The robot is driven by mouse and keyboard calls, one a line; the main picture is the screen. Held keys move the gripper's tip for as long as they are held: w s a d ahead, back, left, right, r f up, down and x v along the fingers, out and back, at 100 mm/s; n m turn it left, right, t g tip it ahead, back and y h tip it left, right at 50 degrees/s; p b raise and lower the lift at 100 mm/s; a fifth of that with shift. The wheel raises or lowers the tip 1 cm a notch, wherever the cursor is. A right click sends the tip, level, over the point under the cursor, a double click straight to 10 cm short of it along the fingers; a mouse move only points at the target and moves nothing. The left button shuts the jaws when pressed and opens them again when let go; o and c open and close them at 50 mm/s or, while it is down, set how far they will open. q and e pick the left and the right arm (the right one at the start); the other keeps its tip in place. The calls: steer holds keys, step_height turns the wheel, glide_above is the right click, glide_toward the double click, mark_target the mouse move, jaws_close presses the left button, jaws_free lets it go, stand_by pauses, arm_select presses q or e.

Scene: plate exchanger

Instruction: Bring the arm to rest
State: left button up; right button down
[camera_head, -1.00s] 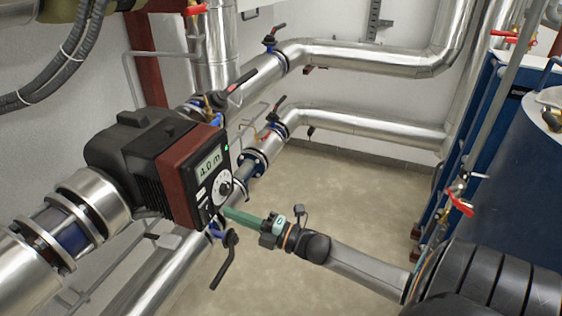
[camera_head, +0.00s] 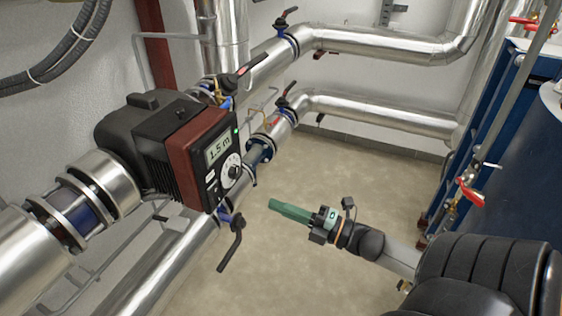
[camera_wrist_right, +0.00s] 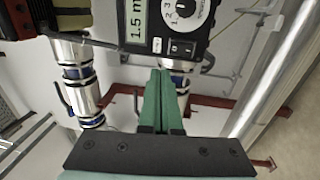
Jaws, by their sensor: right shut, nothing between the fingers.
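My right gripper (camera_head: 285,209) has green fingers that are shut with nothing between them. It hangs in free air to the right of the pump, apart from it, with its arm coming in from the lower right. In the right wrist view the shut fingers (camera_wrist_right: 158,98) point toward the pump. The pump (camera_head: 165,150) is black with a dark red front band. Its display (camera_head: 218,148) reads 1.5 m, with a round dial (camera_head: 233,172) below it. The pump panel (camera_wrist_right: 165,22) also shows at the top of the wrist view. My left gripper is not in view.
Silver insulated pipes (camera_head: 385,45) run along the back wall. A lower pipe with a black-handled valve (camera_head: 232,240) passes under the pump. Blue plate units (camera_head: 470,140) with red-handled valves (camera_head: 470,193) stand at the right. The beige floor (camera_head: 330,180) between them is open.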

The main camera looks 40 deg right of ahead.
stand_by(0.3)
steer(key=s+a+f+m+g+h, duration=0.2)
steer(key=a+f+m+h, duration=0.1)
steer(key=f+m, duration=0.45)
steer(key=s+a+f+m+g+h, duration=0.2)
steer(key=a+f+m+h, duration=0.1)
steer(key=f+m, duration=0.4)
steer(key=s+a+f+m+g, duration=0.4)
steer(key=s+a+f+m, duration=0.2)
steer(key=a, duration=0.5)
step_height(320, 180, down, 3)
steer(key=shift+s+a+r+g+y, duration=0.1)
steer(key=shift+s+a+g+y, duration=0.3)
steer(key=shift+s, duration=0.2)
steer(key=shift+d, duration=0.15)
